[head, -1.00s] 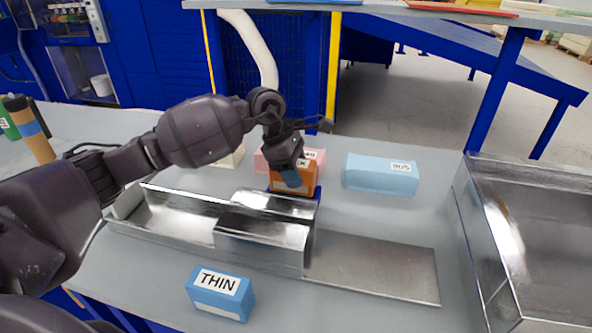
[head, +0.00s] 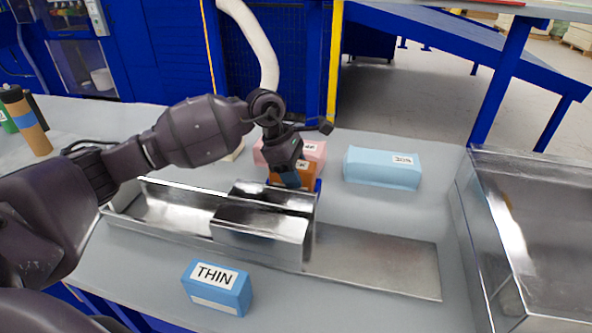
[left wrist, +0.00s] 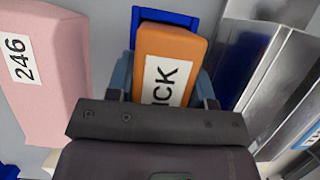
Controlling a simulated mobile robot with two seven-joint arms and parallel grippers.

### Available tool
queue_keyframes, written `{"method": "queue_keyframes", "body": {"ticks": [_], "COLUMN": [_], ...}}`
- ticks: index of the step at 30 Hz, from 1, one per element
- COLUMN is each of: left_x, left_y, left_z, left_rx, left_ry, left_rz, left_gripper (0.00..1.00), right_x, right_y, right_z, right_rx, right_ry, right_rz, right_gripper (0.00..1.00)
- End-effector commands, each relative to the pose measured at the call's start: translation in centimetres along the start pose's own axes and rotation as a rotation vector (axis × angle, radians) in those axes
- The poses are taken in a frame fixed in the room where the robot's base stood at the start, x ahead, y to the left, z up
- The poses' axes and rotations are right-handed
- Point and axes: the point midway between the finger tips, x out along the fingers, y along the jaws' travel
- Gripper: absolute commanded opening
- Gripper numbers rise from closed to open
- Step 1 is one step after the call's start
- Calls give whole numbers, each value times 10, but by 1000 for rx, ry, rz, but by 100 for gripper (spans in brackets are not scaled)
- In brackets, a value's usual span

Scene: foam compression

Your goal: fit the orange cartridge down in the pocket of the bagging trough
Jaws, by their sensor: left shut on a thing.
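The orange cartridge (head: 306,170) is in my left gripper (head: 290,178), at the right end of the metal bagging trough (head: 160,205). In the left wrist view the cartridge (left wrist: 172,48) shows between the two fingers, its white label partly hidden by the gripper. The blue pocket (head: 318,186) is just behind the trough's metal walls. My right gripper is not in view.
A pink block (head: 314,152) stands close behind the pocket. A light blue block (head: 382,168) lies to the right. A blue THIN block (head: 217,288) lies in front of the trough. A large metal tray (head: 530,190) stands at the right.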

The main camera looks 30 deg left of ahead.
Motion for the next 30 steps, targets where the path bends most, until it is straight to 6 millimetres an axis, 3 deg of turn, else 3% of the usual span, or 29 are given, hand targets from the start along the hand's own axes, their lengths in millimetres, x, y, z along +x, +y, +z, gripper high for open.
{"method": "queue_keyframes", "body": {"ticks": [7, 8, 13, 30], "left_x": [6, 6, 6, 11], "left_y": [0, 0, -1, -3], "left_z": [-3, -2, -3, -4], "left_rx": [0, 0, 0, -2], "left_ry": [0, 0, 1, 4], "left_rz": [0, 0, -2, -12], "left_gripper": [18, 51, 77, 77], "right_x": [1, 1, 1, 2], "right_y": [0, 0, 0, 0], "right_z": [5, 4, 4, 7], "right_rx": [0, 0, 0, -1], "right_ry": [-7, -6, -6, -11], "right_rz": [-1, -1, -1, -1], "right_gripper": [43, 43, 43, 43]}}
